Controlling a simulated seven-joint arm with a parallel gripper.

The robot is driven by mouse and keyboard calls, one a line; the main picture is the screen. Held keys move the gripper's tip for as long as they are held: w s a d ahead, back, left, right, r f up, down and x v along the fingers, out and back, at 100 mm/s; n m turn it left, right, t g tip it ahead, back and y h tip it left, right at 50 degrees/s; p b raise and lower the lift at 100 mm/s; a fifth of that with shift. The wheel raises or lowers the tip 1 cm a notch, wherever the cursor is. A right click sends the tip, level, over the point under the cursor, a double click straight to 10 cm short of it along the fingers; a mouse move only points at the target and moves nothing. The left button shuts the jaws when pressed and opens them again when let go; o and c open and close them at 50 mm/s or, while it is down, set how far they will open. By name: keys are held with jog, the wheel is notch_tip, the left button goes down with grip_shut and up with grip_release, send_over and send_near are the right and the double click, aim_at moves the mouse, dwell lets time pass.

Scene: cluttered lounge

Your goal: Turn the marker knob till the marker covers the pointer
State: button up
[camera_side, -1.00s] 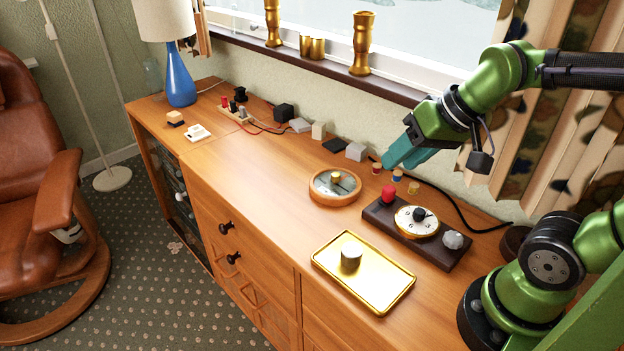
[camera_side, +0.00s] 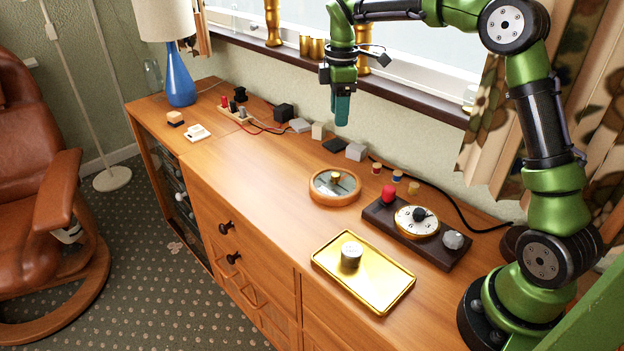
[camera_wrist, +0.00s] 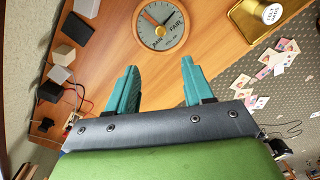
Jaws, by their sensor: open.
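A round wooden-rimmed barometer (camera_side: 334,198) lies face up on the cabinet top, with a small brass knob (camera_side: 335,177) at its middle. In the wrist view the barometer (camera_wrist: 142,38) shows a pale dial with "RAIN" and "FAIR" lettering and the knob (camera_wrist: 160,31) at its centre. Thin hands show on the dial, but I cannot tell surely which is the marker and which the pointer. My gripper (camera_side: 341,112) points down, high above the cabinet and behind the barometer. In the wrist view its teal fingers (camera_wrist: 159,66) are apart and empty, touching nothing.
A gold tray (camera_side: 385,300) with a metal cylinder (camera_side: 351,256) stands in front. A dark board (camera_side: 455,257) with a clock dial and a red knob is at right. Small blocks and a black cable line the wall. The cabinet's left middle is clear.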

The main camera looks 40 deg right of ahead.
aim_at(336, 174)
notch_tip(336, 174, down, 17)
jog(key=shift+r, duration=0.1)
dwell(0.4)
grip_shut()
